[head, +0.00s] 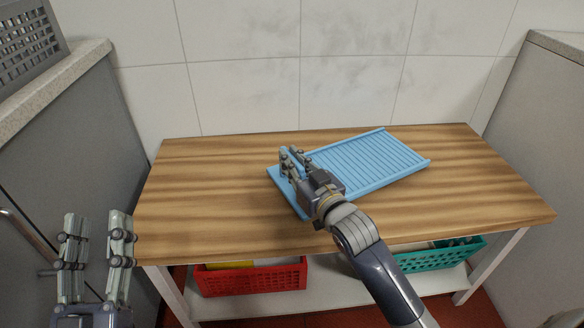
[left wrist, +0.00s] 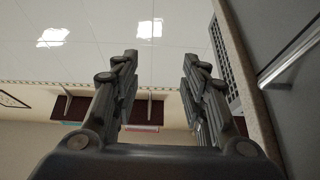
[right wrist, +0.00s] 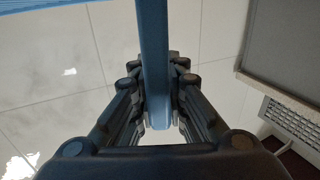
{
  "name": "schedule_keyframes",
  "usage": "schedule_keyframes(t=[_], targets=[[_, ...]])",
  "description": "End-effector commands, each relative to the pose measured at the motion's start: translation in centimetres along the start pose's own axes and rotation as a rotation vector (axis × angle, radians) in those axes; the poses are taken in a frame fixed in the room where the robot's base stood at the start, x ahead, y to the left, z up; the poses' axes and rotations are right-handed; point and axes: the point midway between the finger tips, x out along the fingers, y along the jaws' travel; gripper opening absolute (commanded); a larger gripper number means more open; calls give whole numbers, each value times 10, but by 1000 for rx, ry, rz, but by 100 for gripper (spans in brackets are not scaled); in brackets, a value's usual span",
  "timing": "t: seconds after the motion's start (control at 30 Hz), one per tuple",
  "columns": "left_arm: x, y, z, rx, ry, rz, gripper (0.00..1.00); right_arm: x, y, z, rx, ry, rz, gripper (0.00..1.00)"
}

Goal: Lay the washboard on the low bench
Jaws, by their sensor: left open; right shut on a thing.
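The blue washboard (head: 368,160) lies on or just above the wooden top of the low bench (head: 220,190), ribbed side up and slanted toward the back right. I cannot tell whether its whole underside touches the wood. My right gripper (head: 288,160) is shut on the washboard's left end. In the right wrist view the blue board (right wrist: 153,60) passes edge-on between the fingers (right wrist: 155,110). My left gripper (head: 97,225) is open and empty, left of the bench front; in the left wrist view its fingers (left wrist: 155,85) point up with nothing between them.
A red basket (head: 250,280) and a teal basket (head: 435,258) stand on the bench's lower shelf. Grey cabinets stand at the left (head: 70,150) and right (head: 545,120). A tiled wall (head: 350,70) closes the back. The bench top's left part is clear.

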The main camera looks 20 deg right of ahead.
Motion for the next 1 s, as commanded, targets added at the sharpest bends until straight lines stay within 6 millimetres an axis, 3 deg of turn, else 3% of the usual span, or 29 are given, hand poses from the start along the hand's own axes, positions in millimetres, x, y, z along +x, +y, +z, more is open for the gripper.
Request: schedule_keyframes(t=[0.2, 0.47, 0.5, 0.57, 1.0], targets=[[-2, 2, -23, -5, 121, 5, 40, 0, 0, 8, -3, 4, 0, 0], [-2, 3, -25, -5, 130, 5, 40, 0, 0, 8, -3, 4, 0, 0], [-2, 3, -25, -5, 130, 5, 40, 0, 0, 9, 0, 1, 0, 22], [-2, 3, -25, -5, 129, 5, 40, 0, 0, 9, 0, 1, 0, 33], [-1, 2, -23, -4, 112, 5, 40, -6, 0, 9, 0, 0, 0, 33]])
